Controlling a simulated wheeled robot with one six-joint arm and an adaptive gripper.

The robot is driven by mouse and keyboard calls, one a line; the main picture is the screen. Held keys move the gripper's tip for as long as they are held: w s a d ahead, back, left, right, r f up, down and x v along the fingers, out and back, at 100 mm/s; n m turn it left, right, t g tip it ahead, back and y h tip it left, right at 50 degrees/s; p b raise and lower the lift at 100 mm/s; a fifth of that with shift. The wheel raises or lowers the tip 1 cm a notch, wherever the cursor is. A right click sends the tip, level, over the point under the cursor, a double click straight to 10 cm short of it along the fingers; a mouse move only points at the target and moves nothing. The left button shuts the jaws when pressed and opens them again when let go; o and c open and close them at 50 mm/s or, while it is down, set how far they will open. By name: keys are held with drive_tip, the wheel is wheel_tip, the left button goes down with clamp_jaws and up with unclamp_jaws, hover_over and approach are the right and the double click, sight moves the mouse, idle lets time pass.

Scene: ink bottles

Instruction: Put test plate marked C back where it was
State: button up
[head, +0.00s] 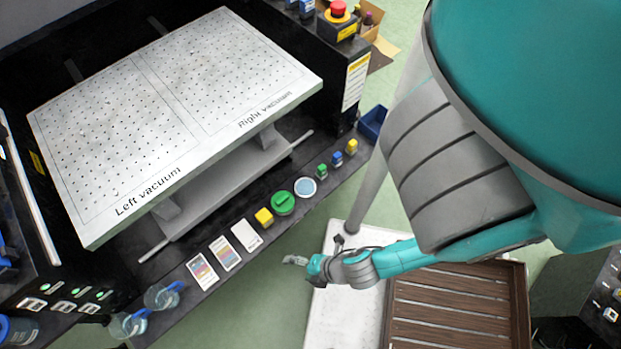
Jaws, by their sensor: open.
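Three small flat cards or plates lie in a row on the black front ledge in the head view: one with coloured stripes (202,271), a second with coloured stripes (225,253), and a plain pale one (246,235). No letter C is legible on any of them, so I cannot tell which is the plate marked C. My gripper (296,260) is small in the picture, at the end of my teal arm. It is open, with nothing seen in it, to the right of the ledge and apart from the cards.
The perforated vacuum table (165,75) stands behind the ledge (215,290). A yellow block (264,217), a green round knob (283,203) and a blue disc (305,187) sit on the ledge. A brown slatted tray (455,312) and a white surface (340,310) are at lower right.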

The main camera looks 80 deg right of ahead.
drive_tip(key=s+r+m+t, duration=0.3)
drive_tip(key=r+m+t, duration=0.3)
drive_tip(key=r+m, duration=0.9)
wheel_tip(320, 180, up, 12)
drive_tip(key=shift+d+r+t, duration=0.15)
drive_tip(key=shift+d+t, duration=0.25)
drive_tip(key=shift+d, duration=0.05)
drive_tip(key=shift+s, duration=0.1)
